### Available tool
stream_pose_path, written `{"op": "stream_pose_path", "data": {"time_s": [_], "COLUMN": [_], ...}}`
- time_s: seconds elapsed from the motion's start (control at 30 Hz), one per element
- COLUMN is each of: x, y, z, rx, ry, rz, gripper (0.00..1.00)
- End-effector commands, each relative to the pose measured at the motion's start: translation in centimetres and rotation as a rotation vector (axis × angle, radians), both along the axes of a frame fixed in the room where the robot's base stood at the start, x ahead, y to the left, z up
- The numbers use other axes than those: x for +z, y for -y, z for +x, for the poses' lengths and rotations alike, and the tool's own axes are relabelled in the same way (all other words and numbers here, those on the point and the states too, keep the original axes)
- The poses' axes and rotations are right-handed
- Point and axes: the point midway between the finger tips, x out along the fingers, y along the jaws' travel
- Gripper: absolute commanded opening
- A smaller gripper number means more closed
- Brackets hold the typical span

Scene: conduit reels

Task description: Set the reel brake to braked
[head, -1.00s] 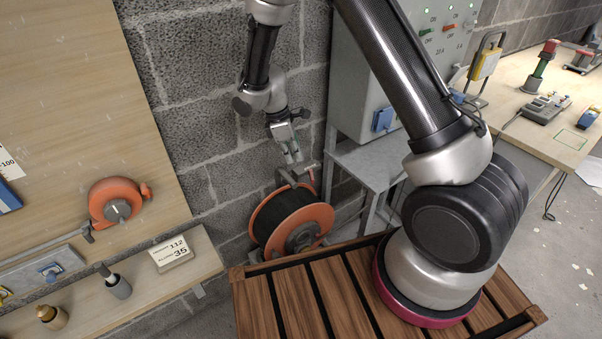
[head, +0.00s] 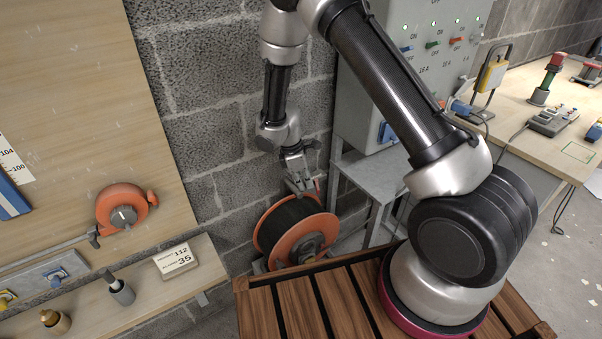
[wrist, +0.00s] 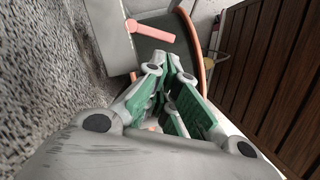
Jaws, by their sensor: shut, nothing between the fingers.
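The conduit reel (head: 312,228) has orange flanges and a dark winding, and stands by the block wall behind the wooden slatted deck. My gripper (head: 304,192) is just above the top of the reel, pointing down, shut and empty. In the wrist view my gripper's fingertips (wrist: 170,72) are over the reel's dark winding (wrist: 172,36). A salmon-red lever (wrist: 155,33) sticks out from a grey plate beside the reel, ahead of the fingertips and apart from them. A small red bit beside the gripper in the head view may be this lever. Its brake setting cannot be read.
A grey metal stand (head: 368,172) and a switch cabinet (head: 372,100) are close right of the reel. The slatted wooden deck (head: 310,305) lies in front. An orange wall reel (head: 121,208) and a shelf (head: 140,280) are at left.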

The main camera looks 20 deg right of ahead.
Motion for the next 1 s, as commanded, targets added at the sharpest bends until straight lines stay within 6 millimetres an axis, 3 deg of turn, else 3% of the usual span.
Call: {"op": "stream_pose_path", "data": {"time_s": [0.27,1.0], "x": [-2.3,-2.3], "y": [0.6,1.3], "z": [-0.1,0.7], "rx": [0.000,-0.012], "ry": [0.000,0.001], "rz": [-0.001,0.001], "gripper": [0.00,0.00]}}
